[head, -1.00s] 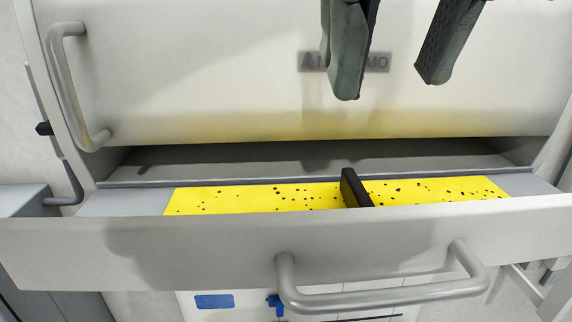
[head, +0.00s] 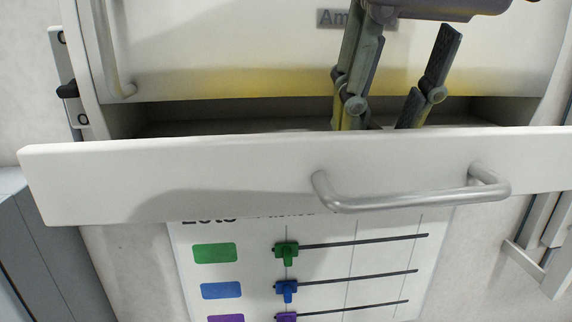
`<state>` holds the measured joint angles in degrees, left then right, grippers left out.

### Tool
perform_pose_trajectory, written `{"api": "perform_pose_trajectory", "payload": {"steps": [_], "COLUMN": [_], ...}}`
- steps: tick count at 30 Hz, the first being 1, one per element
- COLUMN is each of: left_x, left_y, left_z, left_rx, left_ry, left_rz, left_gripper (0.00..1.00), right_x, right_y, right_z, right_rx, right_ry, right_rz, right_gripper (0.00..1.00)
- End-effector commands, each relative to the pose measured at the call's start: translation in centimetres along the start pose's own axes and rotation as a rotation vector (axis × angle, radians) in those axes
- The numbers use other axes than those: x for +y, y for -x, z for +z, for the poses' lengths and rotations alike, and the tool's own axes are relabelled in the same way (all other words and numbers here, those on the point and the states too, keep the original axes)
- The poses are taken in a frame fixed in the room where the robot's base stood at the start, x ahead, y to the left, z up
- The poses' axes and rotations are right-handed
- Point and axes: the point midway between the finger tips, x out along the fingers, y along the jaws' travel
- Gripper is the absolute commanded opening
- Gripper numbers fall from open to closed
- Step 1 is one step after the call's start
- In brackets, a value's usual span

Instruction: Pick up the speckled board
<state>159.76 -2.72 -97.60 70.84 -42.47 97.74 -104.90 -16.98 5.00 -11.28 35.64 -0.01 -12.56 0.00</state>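The yellow board with black specks is hidden behind the drawer front (head: 230,175) in the head view now. A small dark piece, perhaps its black handle, shows between my fingers just above the drawer's front edge. My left gripper (head: 380,118) reaches down into the drawer from above. Its two fingers stand apart, with a gap between them. Their tips are hidden behind the drawer front, so I cannot see whether they touch the handle. Yellow light tints the lower fingers. My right gripper is not in view.
The drawer is pulled out, with a curved metal handle (head: 410,203) on its front. Above it is a white cabinet front (head: 230,45) with its own handle (head: 113,50). Below hangs a panel (head: 370,260) with coloured sliders. A grey cabinet (head: 45,250) stands at the left.

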Motion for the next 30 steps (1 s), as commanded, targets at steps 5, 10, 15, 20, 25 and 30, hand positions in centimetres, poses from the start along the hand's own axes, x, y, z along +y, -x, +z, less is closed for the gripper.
{"api": "perform_pose_trajectory", "payload": {"steps": [5,10,15,20,25,30], "left_x": [0.0,0.0,0.0,0.0,0.0,0.0], "left_y": [0.1,0.1,0.1,0.1,0.1,0.0], "left_z": [-0.1,-0.1,-0.1,0.0,0.0,0.0], "left_rx": [0.000,0.000,0.000,0.000,0.000,0.000], "left_ry": [0.001,0.001,0.001,0.001,0.001,0.001], "left_rz": [0.000,0.000,0.000,0.000,0.000,0.000], "left_gripper": [0.33,0.24,0.13,0.03,0.00,0.00], "right_x": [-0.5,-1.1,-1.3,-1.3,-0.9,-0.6], "right_y": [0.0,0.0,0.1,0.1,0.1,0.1], "right_z": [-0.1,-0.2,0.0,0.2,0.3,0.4], "right_rx": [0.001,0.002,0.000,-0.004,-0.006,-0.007], "right_ry": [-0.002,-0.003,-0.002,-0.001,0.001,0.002], "right_rz": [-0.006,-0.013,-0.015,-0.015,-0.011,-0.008], "right_gripper": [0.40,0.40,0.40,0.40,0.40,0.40]}}
